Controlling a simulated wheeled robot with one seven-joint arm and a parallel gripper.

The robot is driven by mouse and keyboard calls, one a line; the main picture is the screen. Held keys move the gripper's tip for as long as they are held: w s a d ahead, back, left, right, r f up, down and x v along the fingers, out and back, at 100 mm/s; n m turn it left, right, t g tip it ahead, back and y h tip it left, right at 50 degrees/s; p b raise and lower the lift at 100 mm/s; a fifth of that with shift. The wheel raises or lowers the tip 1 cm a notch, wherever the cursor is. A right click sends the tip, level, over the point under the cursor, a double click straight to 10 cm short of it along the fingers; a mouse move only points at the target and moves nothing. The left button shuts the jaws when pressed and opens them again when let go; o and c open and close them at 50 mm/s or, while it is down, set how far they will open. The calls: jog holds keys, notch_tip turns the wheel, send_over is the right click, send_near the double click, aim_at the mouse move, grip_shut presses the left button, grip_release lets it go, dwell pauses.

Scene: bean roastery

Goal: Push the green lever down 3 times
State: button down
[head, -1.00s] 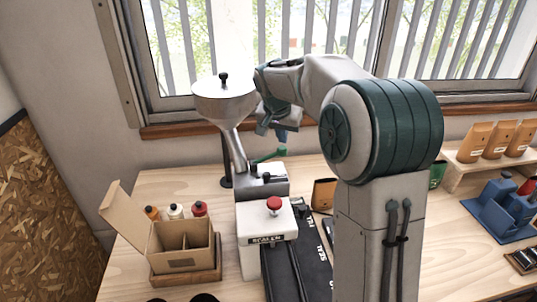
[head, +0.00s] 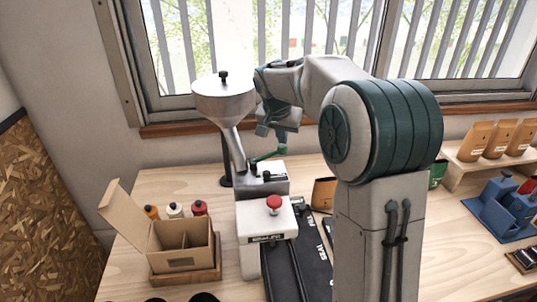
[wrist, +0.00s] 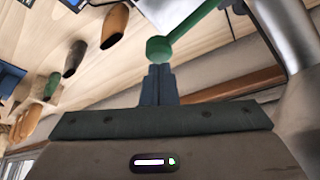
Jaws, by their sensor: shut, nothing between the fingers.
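The green lever (head: 268,155) sticks out to the right from the machine under the metal hopper (head: 225,100). In the wrist view the lever (wrist: 190,28) ends in a round green knob, just past my fingertips. My gripper (head: 282,138) is shut and empty, pointing down close above the lever's knob end. In the wrist view my gripper (wrist: 158,70) has its fingers together at the knob. I cannot tell whether they touch it.
A white sealer box with a red button (head: 274,203) stands in front of the machine. An open cardboard box (head: 182,242) and several bottles are at the left. Brown bags (head: 475,142) and a blue holder (head: 500,205) are at the right.

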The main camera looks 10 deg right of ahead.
aim_at(282, 147)
jog(key=shift+f+b, duration=1.5)
jog(key=shift+f, duration=0.4)
jog(key=shift+r+p, duration=2.1)
jog(key=shift+r, duration=0.95)
jog(key=shift+w+r+b, duration=0.1)
jog(key=shift+r+b, duration=0.25)
jog(key=shift+r, duration=0.25)
notch_tip(282, 147, down, 3)
jog(key=b, duration=0.6)
jog(key=shift+r, duration=0.1)
jog(key=shift+b, duration=0.3)
dwell(0.7)
